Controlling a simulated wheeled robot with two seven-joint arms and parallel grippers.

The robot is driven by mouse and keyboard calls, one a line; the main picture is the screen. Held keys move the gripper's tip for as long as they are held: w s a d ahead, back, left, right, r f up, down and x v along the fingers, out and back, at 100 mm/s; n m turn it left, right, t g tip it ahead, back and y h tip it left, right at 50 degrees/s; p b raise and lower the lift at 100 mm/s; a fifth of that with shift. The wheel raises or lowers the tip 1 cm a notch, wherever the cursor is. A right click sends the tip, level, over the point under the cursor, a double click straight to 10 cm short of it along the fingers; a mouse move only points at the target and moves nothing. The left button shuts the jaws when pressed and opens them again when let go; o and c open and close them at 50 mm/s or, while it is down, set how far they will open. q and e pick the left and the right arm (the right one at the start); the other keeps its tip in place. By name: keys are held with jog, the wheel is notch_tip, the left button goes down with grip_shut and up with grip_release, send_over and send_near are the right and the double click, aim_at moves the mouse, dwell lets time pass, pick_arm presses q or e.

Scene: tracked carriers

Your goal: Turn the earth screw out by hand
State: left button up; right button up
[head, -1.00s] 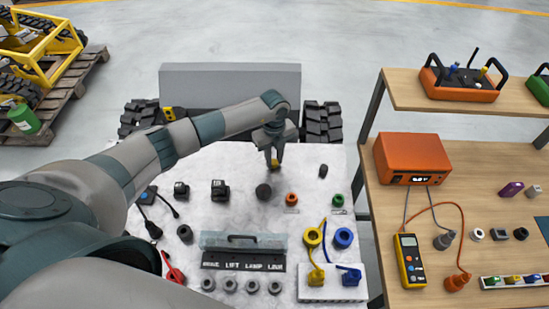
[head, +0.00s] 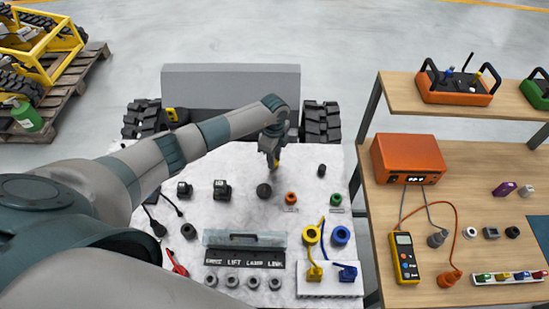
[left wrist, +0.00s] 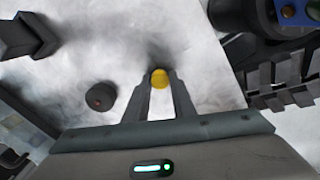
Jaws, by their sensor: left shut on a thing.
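The earth screw seems to be the small yellow round head (left wrist: 159,79) between my left fingertips in the left wrist view. In the head view only a bit of yellow (head: 275,165) shows at the fingertips. My left gripper (head: 272,158) points down over the far part of the pale worktop and is shut on this yellow head. The fingers hide most of it in the head view, and I cannot tell whether its lower end is in the surface or free. My right gripper is not in view.
A dark round piece (head: 264,190) stands just in front of my gripper, with an orange ring piece (head: 291,198) to its right. A clear-covered lever block (head: 244,240) lies nearer. A wooden bench (head: 450,210) with an orange unit (head: 408,158) stands right.

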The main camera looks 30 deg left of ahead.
pick_arm(q)
jog(key=shift+r+n+p, duration=0.15)
jog(key=shift+n+p, duration=0.55)
jog(key=shift+n, duration=0.5)
jog(key=shift+f+n+p, duration=0.2)
jog(key=shift+n+p, duration=0.25)
jog(key=shift+n, duration=0.65)
jog(key=o, duration=0.9)
jog(key=shift+c, duration=0.2)
